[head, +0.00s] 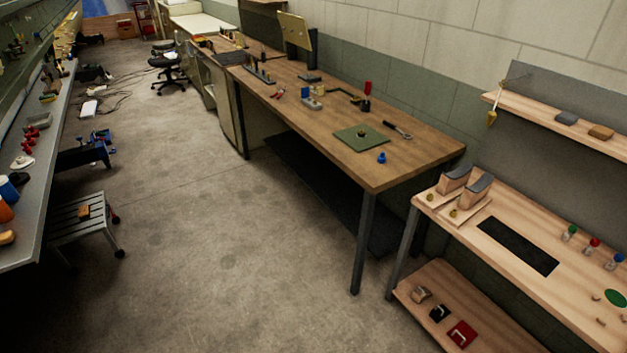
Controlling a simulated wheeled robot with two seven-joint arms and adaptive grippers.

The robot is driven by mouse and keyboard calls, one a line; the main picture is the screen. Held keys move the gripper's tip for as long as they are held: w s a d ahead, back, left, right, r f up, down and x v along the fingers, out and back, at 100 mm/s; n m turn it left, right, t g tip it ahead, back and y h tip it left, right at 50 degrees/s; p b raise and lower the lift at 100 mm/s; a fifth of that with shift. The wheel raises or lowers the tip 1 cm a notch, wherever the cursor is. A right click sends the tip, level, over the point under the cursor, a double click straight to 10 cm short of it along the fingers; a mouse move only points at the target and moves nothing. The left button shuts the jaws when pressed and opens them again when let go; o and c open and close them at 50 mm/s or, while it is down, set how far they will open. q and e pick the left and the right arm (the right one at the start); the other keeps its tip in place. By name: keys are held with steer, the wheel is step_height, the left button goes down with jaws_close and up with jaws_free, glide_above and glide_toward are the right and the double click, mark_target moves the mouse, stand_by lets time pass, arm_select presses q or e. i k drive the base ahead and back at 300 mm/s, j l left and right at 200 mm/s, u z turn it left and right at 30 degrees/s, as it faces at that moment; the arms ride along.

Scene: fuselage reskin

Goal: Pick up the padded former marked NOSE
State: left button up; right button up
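Two wooden formers with dark padded tops stand side by side at the left end of the light wood bench on the right. One is the left padded former (453,181). The other is the right padded former (471,191), close beside it. Each appears to stand on a light wooden base with a small yellowish round part in front. No NOSE marking is readable at this distance, so I cannot tell which one carries it. Neither of my grippers is in view.
The light bench (572,291) has a black mat (517,246) and several small bottles. Its lower shelf (408,291) holds small blocks. A long brown workbench (430,150) with tools runs along the wall. A grey step stool (84,221) stands left. The middle floor (215,260) is clear.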

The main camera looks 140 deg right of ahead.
mark_target(474, 197)
steer(key=l+u, duration=0.1)
steer(key=u, duration=2.05)
steer(key=k+u, duration=0.1)
steer(key=u, duration=0.3)
steer(key=k+u, duration=0.15)
steer(key=u, duration=0.3)
steer(key=j+u, duration=0.15)
steer(key=u, duration=0.25)
steer(key=k+j+u, duration=0.15)
steer(key=u, duration=0.25)
steer(key=j+u, duration=0.15)
steer(key=u, duration=0.3)
steer(key=k+j+u, duration=0.25)
steer(key=j, duration=0.25)
steer(key=j+u, duration=0.25)
steer(key=j, duration=0.25)
steer(key=j+u, duration=0.25)
steer(key=j, duration=0.3)
steer(key=k+j, duration=0.1)
steer(key=j, duration=0.25)
